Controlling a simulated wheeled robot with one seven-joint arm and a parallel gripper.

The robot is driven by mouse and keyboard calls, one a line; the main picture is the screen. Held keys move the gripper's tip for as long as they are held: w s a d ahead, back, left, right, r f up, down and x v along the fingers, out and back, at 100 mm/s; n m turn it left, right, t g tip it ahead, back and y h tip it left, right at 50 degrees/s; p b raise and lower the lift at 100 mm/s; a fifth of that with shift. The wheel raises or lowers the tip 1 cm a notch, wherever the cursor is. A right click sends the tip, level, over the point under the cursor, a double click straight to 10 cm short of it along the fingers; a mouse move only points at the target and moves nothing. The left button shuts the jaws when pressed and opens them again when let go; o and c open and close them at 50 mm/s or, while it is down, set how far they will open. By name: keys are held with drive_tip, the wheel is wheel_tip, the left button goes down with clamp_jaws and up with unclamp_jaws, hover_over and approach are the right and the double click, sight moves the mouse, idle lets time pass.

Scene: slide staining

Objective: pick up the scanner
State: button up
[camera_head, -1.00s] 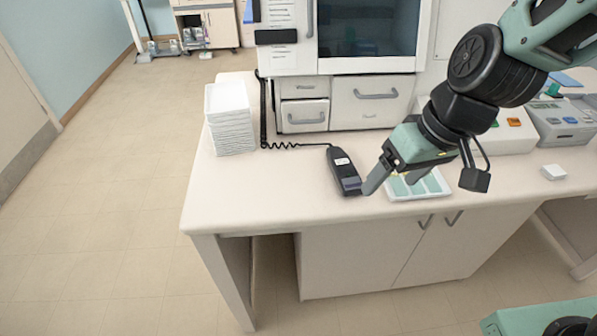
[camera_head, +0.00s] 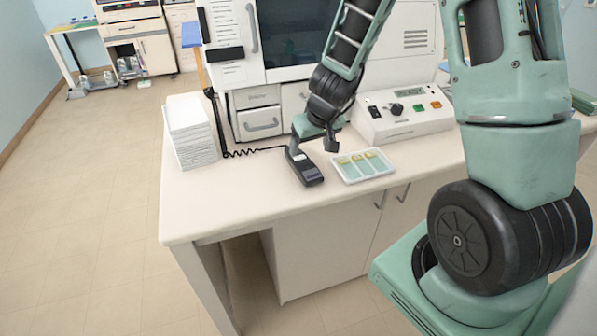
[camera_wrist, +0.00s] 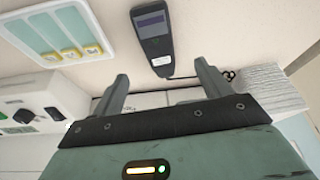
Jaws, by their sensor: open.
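The scanner (camera_head: 308,173) is a black handheld device with a coiled cord, lying on the white bench in the head view. It also shows in the wrist view (camera_wrist: 152,40), with its dark screen facing up and its narrow end towards my gripper. My gripper (camera_head: 296,145) is open and empty, over the scanner's far end in the head view. In the wrist view, the two fingers of my gripper (camera_wrist: 161,70) point towards the scanner, which lies just beyond and between the fingertips. I see no contact. The fingertips are partly hard to make out in the head view.
A tray with yellowish pieces (camera_head: 362,166) lies right of the scanner. A stack of white sheets or plates (camera_head: 190,132) stands to the left. A control box (camera_head: 403,114) and a large cabinet stand behind. The bench front left is clear.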

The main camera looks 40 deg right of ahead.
sight(303, 162)
drive_tip(key=x, duration=0.5)
drive_tip(key=shift+w+d+f+b, duration=0.1)
drive_tip(key=shift+f+b, duration=0.15)
drive_tip(key=shift+b, duration=0.1)
drive_tip(key=shift+w+p+x, duration=0.15)
drive_tip(key=shift+p+x, duration=0.05)
drive_tip(key=shift+x, duration=1.15)
drive_tip(key=shift+w+p+x, duration=0.15)
drive_tip(key=shift+x, duration=1.2)
drive_tip(key=shift+d+r, duration=0.1)
drive_tip(key=shift+d, duration=0.1)
drive_tip(key=c, duration=1.2)
